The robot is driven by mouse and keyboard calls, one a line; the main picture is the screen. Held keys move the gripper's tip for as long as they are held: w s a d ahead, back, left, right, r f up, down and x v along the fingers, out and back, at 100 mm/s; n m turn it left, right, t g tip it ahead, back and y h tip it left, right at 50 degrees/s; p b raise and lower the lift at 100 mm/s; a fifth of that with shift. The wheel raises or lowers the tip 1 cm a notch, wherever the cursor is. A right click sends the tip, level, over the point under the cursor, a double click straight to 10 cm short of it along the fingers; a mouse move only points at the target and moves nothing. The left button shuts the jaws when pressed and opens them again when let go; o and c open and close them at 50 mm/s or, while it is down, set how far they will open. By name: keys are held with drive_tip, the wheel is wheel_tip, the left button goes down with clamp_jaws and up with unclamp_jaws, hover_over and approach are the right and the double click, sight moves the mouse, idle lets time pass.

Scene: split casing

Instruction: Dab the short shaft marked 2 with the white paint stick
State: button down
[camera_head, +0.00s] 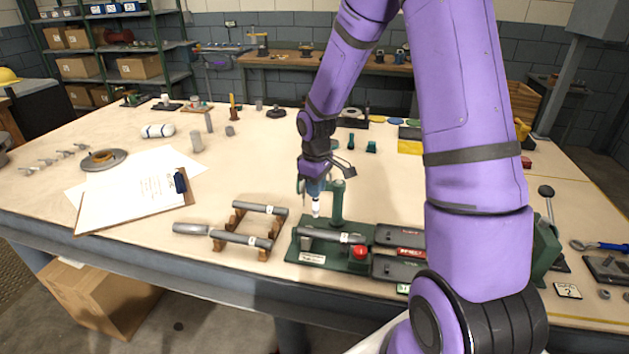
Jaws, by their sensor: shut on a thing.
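My gripper (314,187) is shut on the white paint stick (316,208), which points down. Its white tip is just above or at the grey shaft (325,235) lying in the green fixture (310,250); I cannot tell whether they touch. That shaft has a small white label near its right end. Two more grey shafts, a rear one (255,207) and a front one (235,236), lie across a wooden cradle (231,220) to the left, each with a white label. The label numbers are too small to read, so I cannot tell which is marked 2.
A red button (359,252) and dark trays (398,269) are at the fixture's right. A clipboard (130,205) lies far left. My arm hides part of the table's right side.

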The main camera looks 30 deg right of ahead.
sight(316, 212)
drive_tip(key=shift+f, duration=1.95)
drive_tip(key=shift+s+f, duration=0.2)
drive_tip(key=shift+f, duration=0.5)
idle(1.2)
drive_tip(key=shift+r, duration=0.1)
drive_tip(key=shift+w+r, duration=0.1)
drive_tip(key=shift+r, duration=2.85)
